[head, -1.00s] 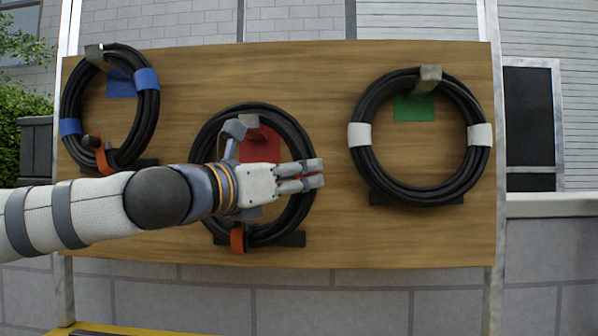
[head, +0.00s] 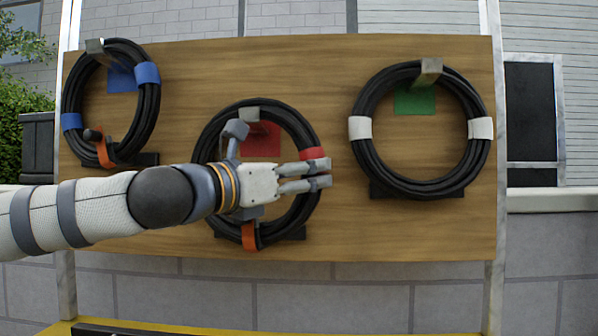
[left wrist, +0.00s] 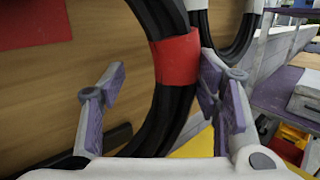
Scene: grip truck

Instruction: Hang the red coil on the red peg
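The red coil (head: 306,127) is a black cable ring with red bands and an orange strap at its bottom. Its top is at the grey red-plate peg (head: 249,114), and it appears to hang there; the exact contact is hard to see. The red plate (head: 262,139) shows inside the ring. My left gripper (head: 322,174) reaches across the ring to its right side, just below the red band. In the left wrist view, the open fingers (left wrist: 167,78) straddle the coil, with the red band (left wrist: 175,60) between them and a clear gap at the left finger. My right gripper is not in view.
A blue-banded coil (head: 150,110) hangs at the left and a white-banded coil (head: 362,155) at the right, by the green plate (head: 414,100). All are on a wooden board (head: 400,235). A dark ledge (head: 285,235) is below the red coil.

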